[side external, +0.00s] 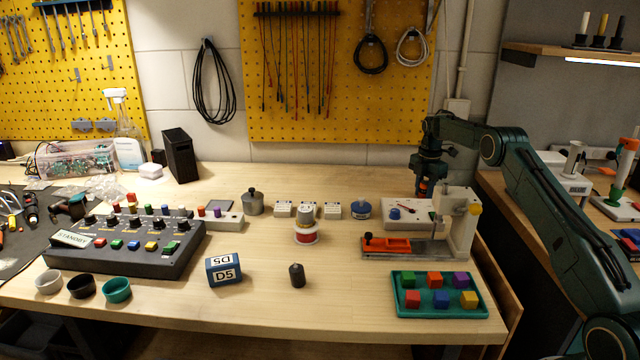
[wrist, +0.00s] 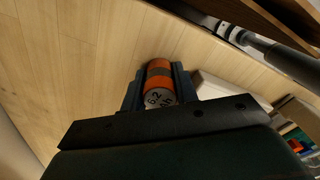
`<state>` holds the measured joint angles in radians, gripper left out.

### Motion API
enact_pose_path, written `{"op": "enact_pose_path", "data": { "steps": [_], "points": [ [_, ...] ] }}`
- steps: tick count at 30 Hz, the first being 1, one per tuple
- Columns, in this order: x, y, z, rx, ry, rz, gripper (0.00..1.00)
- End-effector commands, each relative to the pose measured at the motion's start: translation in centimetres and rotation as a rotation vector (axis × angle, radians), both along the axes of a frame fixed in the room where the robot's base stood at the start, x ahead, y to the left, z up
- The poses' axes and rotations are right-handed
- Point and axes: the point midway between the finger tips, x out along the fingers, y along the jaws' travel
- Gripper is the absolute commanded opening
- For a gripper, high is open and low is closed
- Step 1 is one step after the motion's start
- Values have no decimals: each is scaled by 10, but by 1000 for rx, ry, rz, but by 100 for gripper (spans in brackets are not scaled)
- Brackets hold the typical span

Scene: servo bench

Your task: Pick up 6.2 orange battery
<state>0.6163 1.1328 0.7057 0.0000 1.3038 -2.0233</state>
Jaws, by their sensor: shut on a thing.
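The orange battery (wrist: 158,77) has a grey end marked 6.2, with a second line of text that I cannot read clearly. My gripper (wrist: 159,88) is shut on it, with one dark finger on each side. In the side external view my gripper (side external: 426,186) points down at the back right of the bench, above and behind the white fixture. Only a small orange-red part of the battery (side external: 423,189) shows there between the fingers. It appears held above the bench top, but the exact gap is hard to tell.
A white fixture (side external: 460,222) with an orange slide (side external: 390,244) stands close to my gripper. A teal tray (side external: 440,313) of coloured cubes is in front. A blue D5 block (side external: 223,269) and dark cylinder (side external: 297,275) stand mid-bench.

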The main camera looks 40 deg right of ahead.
Motion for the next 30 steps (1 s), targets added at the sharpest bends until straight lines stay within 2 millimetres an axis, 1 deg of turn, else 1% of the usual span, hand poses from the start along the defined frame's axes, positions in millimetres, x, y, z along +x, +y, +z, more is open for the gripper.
{"op": "enact_pose_path", "data": {
  "steps": [5,8,19,24,30],
  "points": [
    [1,-1,10,-3,-4,0,4],
    [1,-1,21,-3,-4,0,4],
    [1,0,76,-3,-4,0,4],
    [1,0,90,-1,-3,0,4],
    [0,0,98,-1,-2,0,4]
  ]
}}
